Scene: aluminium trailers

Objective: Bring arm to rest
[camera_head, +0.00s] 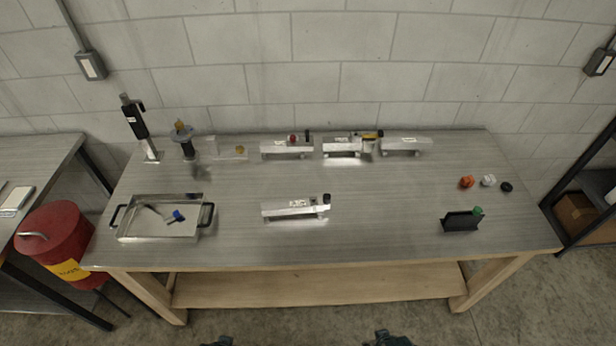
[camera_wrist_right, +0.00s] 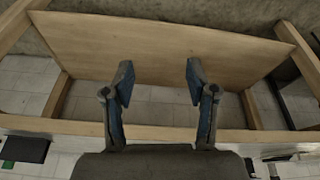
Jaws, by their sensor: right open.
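My right gripper (camera_wrist_right: 158,76) is open and empty in the right wrist view, its two blue-grey fingers spread apart in front of the bench's wooden lower shelf (camera_wrist_right: 170,45). In the head view only a small dark part of the right gripper (camera_head: 390,339) shows at the bottom edge, in front of the bench and below its top. A dark bit of my left gripper (camera_head: 219,341) shows at the bottom edge, left of the right one. Too little of it shows to tell its opening. Neither gripper touches anything on the bench in the head view.
The metal-topped bench (camera_head: 370,230) carries a tray (camera_head: 165,230) at left, an aluminium trailer (camera_head: 295,208) at middle front, several more along the back, and a black holder (camera_head: 461,222) at right. A red bin (camera_head: 58,235) stands left. The floor before the bench is clear.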

